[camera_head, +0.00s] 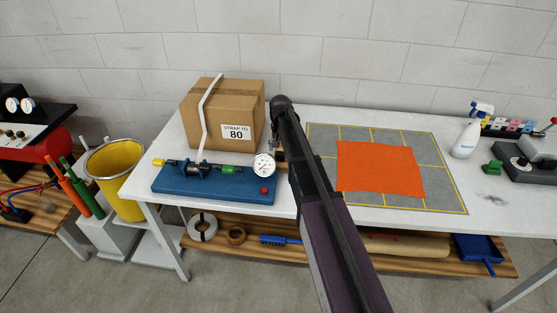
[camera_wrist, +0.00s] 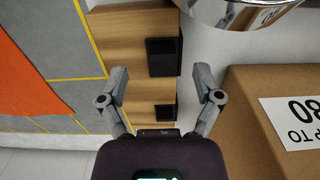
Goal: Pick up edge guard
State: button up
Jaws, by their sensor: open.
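Two black pieces, which look like edge guards, sit on a wooden board (camera_wrist: 115,45) in the wrist view. The larger dark piece (camera_wrist: 162,58) is just beyond my fingertips, and a smaller one (camera_wrist: 165,112) shows between my fingers. My gripper (camera_wrist: 161,82) is open and empty, its fingers spread to either side of the board's middle. I cannot tell its height above them. In the head view my arm and the gauge hide most of the board, and my gripper (camera_head: 272,138) shows only in part.
A cardboard box (camera_head: 222,112) with a loose white strap stands left of my gripper. A blue tensioner base (camera_head: 215,186) with a round gauge (camera_head: 264,166) is in front. A grey mat (camera_head: 440,190) with an orange cloth (camera_head: 375,168) lies right. A spray bottle (camera_head: 468,138) stands farther right.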

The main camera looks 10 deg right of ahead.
aim_at(280, 156)
jog(key=shift+a+f+b, duration=0.1)
jog(key=shift+f+b, duration=1.7)
jog(key=shift+f, duration=0.25)
jog(key=c, duration=1)
